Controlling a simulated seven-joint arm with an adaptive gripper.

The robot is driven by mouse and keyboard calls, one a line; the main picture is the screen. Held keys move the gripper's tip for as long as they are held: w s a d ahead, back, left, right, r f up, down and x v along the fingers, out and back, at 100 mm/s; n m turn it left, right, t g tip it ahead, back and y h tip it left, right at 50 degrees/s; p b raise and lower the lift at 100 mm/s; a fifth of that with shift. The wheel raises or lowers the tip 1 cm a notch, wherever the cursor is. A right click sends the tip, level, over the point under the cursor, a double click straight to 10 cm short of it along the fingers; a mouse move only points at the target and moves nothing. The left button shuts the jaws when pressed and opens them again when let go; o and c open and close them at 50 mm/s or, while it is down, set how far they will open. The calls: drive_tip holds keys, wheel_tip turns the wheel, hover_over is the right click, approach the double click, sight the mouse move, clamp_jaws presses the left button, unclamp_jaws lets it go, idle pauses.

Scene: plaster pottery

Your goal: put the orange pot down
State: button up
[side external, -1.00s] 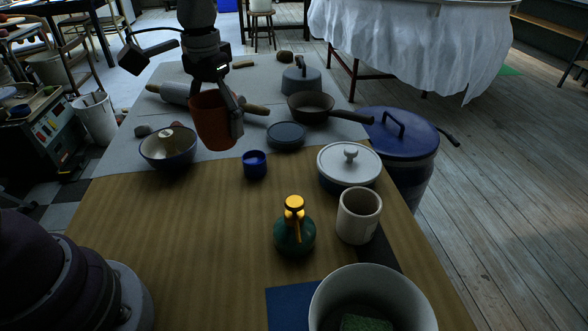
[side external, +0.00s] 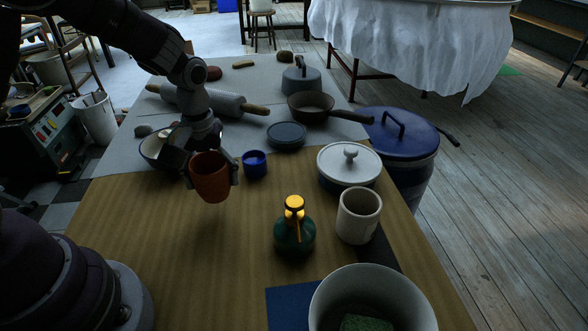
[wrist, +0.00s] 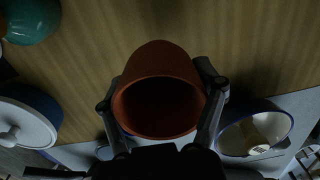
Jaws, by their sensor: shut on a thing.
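The orange pot (side external: 211,178) is held upright in the side external view, over the wooden part of the table. It also shows in the wrist view (wrist: 160,62), with its dark open mouth toward the camera. My gripper (side external: 211,172) is shut on the pot, one finger on each side. In the wrist view my gripper (wrist: 165,92) has its fingers against the pot's left and right walls. The pot appears to be above the wood, but the exact gap under it cannot be told.
A blue cup (side external: 254,165) stands close to the right of the pot. A bowl (side external: 152,152) is behind my gripper, partly hidden. A green bottle (side external: 294,232), a cream mug (side external: 359,216) and a lidded pot (side external: 349,168) stand to the right. Bare wood (side external: 170,240) lies in front.

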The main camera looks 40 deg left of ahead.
hover_over(236, 194)
drive_tip(key=shift+s+f, duration=0.1)
drive_tip(key=shift+f, duration=0.1)
drive_tip(key=shift+w+f, duration=0.2)
drive_tip(key=shift+f, duration=1.55)
drive_tip(key=shift+f, duration=0.1)
drive_tip(key=o, duration=1.2)
